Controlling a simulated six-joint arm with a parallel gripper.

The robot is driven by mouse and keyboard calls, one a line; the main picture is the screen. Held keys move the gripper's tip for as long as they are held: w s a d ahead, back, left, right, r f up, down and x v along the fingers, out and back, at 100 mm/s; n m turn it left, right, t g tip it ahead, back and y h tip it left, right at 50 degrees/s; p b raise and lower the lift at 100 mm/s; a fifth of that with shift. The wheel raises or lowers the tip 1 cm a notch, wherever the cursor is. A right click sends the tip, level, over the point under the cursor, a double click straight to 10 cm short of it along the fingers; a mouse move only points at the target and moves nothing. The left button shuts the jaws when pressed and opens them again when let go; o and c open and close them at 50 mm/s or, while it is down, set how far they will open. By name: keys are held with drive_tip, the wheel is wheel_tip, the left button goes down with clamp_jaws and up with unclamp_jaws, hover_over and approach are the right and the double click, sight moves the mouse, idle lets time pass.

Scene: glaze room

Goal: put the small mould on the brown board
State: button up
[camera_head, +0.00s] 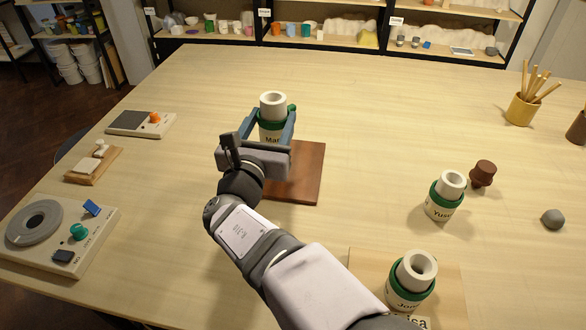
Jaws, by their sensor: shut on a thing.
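My gripper (269,125) is shut on a white, ring-topped mould (273,112) with a green band and a label starting "Mar". The mould is upright at the far part of the brown board (309,172). Its base is hidden behind my gripper, so I cannot tell whether it touches the board. A similar white mould (445,196) with a green band and a label starting "Yus" stands on the table at right. Another such mould (411,280), labelled "Jon", stands on a pale board (368,264) at the lower right.
A brown knobbed object (482,173) and a grey lump (553,219) sit at right. A yellow pot of sticks (521,109) stands farther back. A device with a grey ring (35,224), a small wooden board (94,166) and a scale-like device (140,123) line the left. The far middle table is clear.

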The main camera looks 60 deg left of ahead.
drive_tip(key=shift+w+d+f+m+t+h, duration=0.3)
drive_tip(key=shift+w+d+h, duration=0.05)
drive_tip(key=shift+w+d, duration=0.1)
drive_tip(key=shift+w+d+f+m+t+h, duration=0.25)
drive_tip(key=shift+w+d+m+t+h, duration=0.05)
drive_tip(key=shift+w+d+h, duration=0.1)
drive_tip(key=shift+f+p, duration=0.8)
drive_tip(key=shift+f, duration=4.05)
drive_tip(key=shift+f, duration=0.1)
drive_tip(key=shift+f, duration=0.1)
drive_tip(key=o, duration=1.3)
drive_tip(key=shift+f, duration=0.1)
drive_tip(key=shift+r, duration=0.3)
drive_tip(key=b+v, duration=0.2)
drive_tip(key=v, duration=1)
drive_tip(key=shift+f+b, duration=0.15)
drive_tip(key=shift+b, duration=0.2)
